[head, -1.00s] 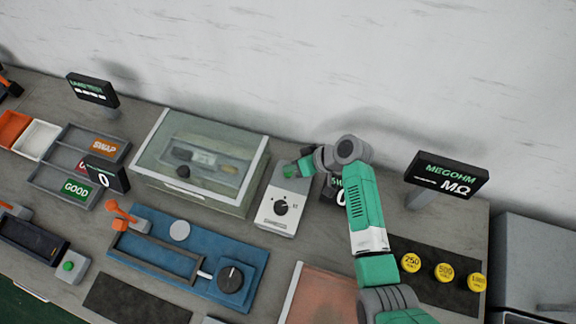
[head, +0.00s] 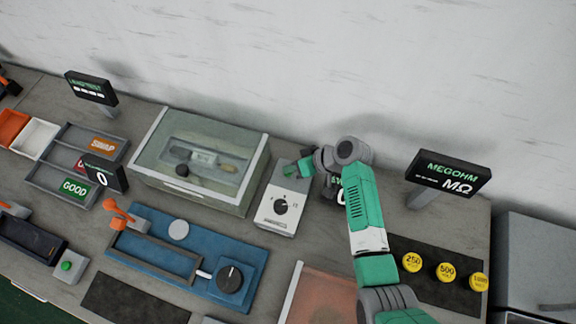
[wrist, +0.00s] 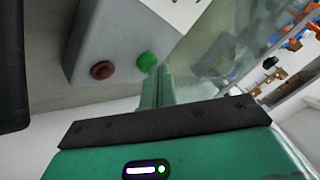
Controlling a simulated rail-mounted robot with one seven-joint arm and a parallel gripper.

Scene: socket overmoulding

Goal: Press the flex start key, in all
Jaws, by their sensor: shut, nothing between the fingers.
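The control box (head: 275,213) is pale grey with a black dial and stands right of the clear-lidded chamber (head: 200,160). In the wrist view, the box (wrist: 125,35) carries a round green key (wrist: 147,60) and a dark red key (wrist: 102,69). I read no label on either key. My gripper (wrist: 162,72) is shut and empty, its fingertips right at the green key. I cannot tell whether they touch or press it.
A small display partly hidden by my arm stands just right of the box. The megohm display (head: 449,176) and yellow keys (head: 446,271) are further right. A blue fixture (head: 245,262) with a dial lies in front. The wall is close behind.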

